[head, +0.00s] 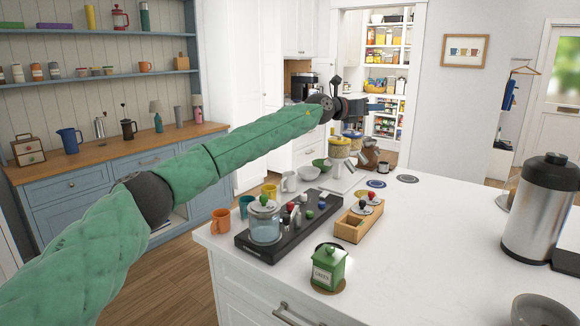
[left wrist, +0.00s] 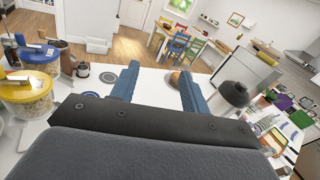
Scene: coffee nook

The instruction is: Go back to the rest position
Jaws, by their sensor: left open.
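My left arm, in a green quilted sleeve, reaches from the lower left across the head view. Its gripper (head: 376,106) is held out in the air above the far part of the white island (head: 450,225). In the left wrist view, the two blue fingers of the left gripper (left wrist: 160,82) stand wide apart with nothing held between them. The island top and part of the room show beyond them. My right gripper is in neither view.
A black tray (head: 262,252) with a glass jar (head: 265,222), a wooden box (head: 345,230) and a green canister (head: 328,267) stand on the island's near left. Lidded jars (head: 340,158) stand below the gripper. A steel dispenser (head: 535,210) stands at right. The island's middle is clear.

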